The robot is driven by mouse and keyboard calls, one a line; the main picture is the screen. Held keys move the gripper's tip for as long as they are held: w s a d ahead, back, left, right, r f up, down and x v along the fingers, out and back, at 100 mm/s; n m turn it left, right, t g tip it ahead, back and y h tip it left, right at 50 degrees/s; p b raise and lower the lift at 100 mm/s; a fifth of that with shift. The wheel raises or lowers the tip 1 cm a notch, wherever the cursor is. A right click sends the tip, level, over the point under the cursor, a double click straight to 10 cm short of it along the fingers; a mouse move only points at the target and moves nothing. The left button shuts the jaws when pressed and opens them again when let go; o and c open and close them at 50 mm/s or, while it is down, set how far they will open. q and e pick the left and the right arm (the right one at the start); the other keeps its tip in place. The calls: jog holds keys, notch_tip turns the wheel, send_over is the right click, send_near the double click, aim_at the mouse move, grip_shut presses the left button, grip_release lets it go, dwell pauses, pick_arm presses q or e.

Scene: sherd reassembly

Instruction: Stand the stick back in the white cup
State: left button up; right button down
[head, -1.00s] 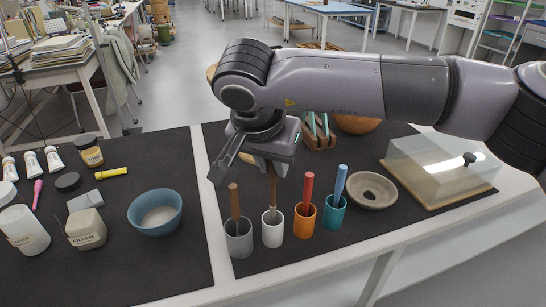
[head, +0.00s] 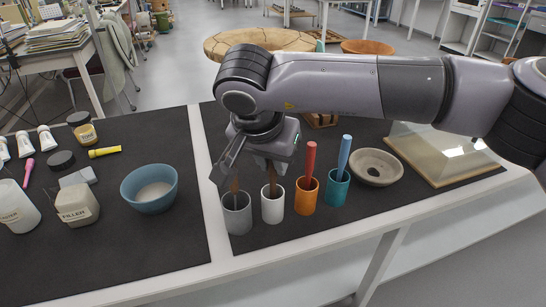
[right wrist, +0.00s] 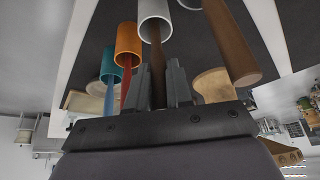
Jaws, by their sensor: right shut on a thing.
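The white cup (head: 272,207) stands upright on the dark mat, between a grey cup (head: 237,216) and an orange cup (head: 306,198). My right gripper (head: 262,160) is just above the white cup, shut on a brown stick (head: 272,175). The stick points down, its lower part inside the white cup's mouth. In the right wrist view the stick (right wrist: 157,65) runs between the fingers (right wrist: 160,85) into the white cup (right wrist: 155,18). Whether its lower end touches the cup's bottom is hidden. My left gripper is not in view.
The grey cup holds another brown stick (head: 235,183), close to my gripper. The orange cup holds a red stick (head: 310,160), the teal cup (head: 336,190) a blue one (head: 344,155).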

jog(key=c, duration=0.9)
grip_release()
jog(key=shift+c, duration=0.2)
jog(key=v, duration=0.7)
jog(key=shift+p, duration=0.3)
jog(key=shift+s, duration=0.1)
